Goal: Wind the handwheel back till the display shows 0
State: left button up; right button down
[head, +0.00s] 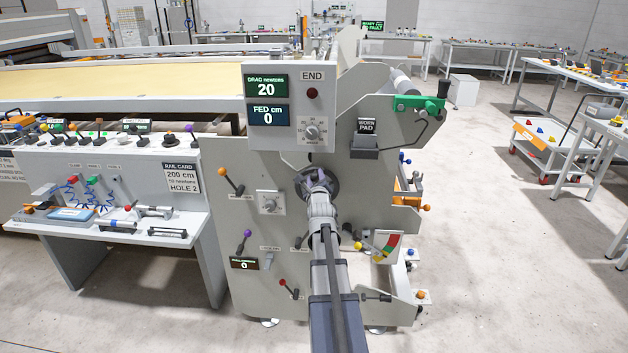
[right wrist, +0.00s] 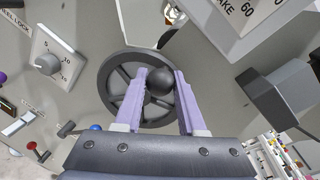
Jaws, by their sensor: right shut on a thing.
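The dark handwheel (head: 334,188) is on the front of the grey end panel, partly hidden behind my right gripper (head: 316,184). In the right wrist view the spoked handwheel (right wrist: 112,84) shows more fully, with its round black knob (right wrist: 160,82) between the two lilac fingers of my right gripper (right wrist: 162,80). The fingers are shut on the knob. The FED cm display (head: 268,115) reads 0. The DRAG newtons display (head: 266,86) above it reads 20. A smaller display (head: 245,263) low on the panel also reads 0. My left gripper is not in view.
A dial (head: 269,203) and an orange-knobbed lever (head: 231,182) sit left of the wheel. The WORN PAD holder (head: 365,140) juts out at the upper right. A shelf (head: 110,232) with tools stands left. The floor at right is open before a cart (head: 548,150).

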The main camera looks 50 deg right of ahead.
jog(key=shift+s+d, duration=0.15)
dwell(0.4)
jog(key=c, duration=0.5)
grip_release()
jog(key=v, duration=0.7)
jog(key=shift+s+a+p, duration=0.3)
